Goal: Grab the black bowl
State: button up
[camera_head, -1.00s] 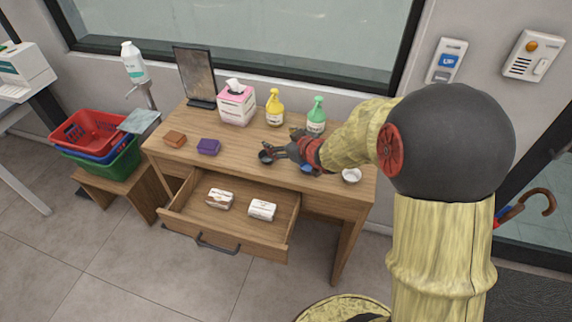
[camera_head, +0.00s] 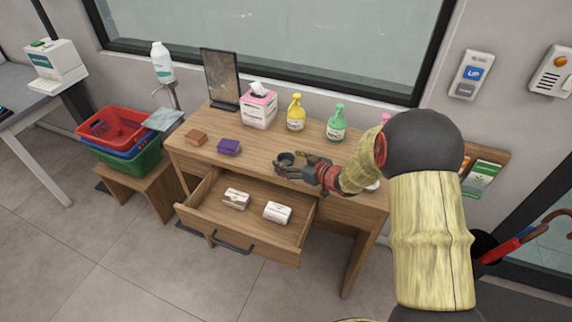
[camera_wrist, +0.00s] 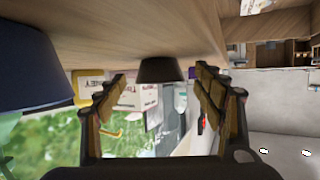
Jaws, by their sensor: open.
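The black bowl (camera_head: 286,158) stands on the wooden desk, near its front edge above the open drawer. It also shows in the wrist view (camera_wrist: 160,70), in the gap between my fingers and a little beyond them. My gripper (camera_head: 290,165) is open, low over the desktop and right at the bowl in the head view. In the wrist view my gripper (camera_wrist: 162,90) has a finger on each side of the bowl, and neither visibly pinches it. I cannot tell whether a finger touches it.
A dark blue bowl-like object (camera_wrist: 30,65) is close at the left in the wrist view. Yellow (camera_head: 296,113) and green (camera_head: 337,124) pump bottles and a tissue box (camera_head: 259,108) stand behind. The open drawer (camera_head: 245,222) juts out below.

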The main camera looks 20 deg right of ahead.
jog(key=shift+w+a+f, duration=0.1)
jog(key=shift+w, duration=0.2)
jog(key=shift+c, duration=0.8)
jog(key=c, duration=1)
jog(key=shift+c, duration=0.3)
